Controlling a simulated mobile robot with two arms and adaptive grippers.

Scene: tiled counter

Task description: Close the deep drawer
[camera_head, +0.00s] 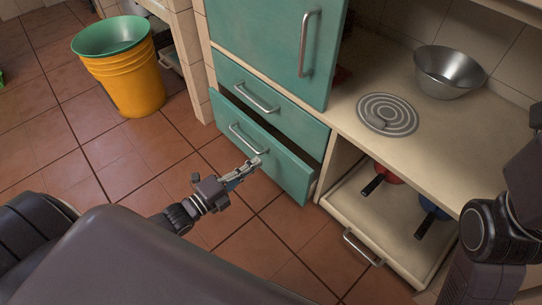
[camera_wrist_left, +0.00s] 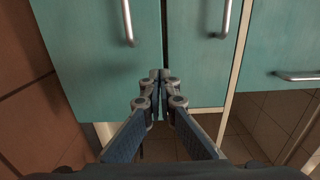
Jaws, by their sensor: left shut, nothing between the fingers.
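The deep drawer (camera_head: 291,175) is the lower teal drawer. It stands partly open, its front pulled out beyond the drawer above, and a dark gap shows behind its top edge. It has a metal bar handle (camera_head: 246,139). My left gripper (camera_head: 256,162) is shut and empty, its tips over the drawer front near the handle's right end. Whether they touch the front I cannot tell. In the left wrist view, the shut fingertips (camera_wrist_left: 159,74) point at the teal fronts, by the seam beside the panel (camera_wrist_left: 85,65) that looks like the deep drawer. My right gripper is out of view.
The upper teal drawer (camera_head: 290,120) looks shut, below a teal cupboard door (camera_head: 270,40). To the right, a low pull-out shelf (camera_head: 395,225) holds pans. A yellow bucket (camera_head: 135,85) stands at the upper left. Tiled floor before the drawers is clear.

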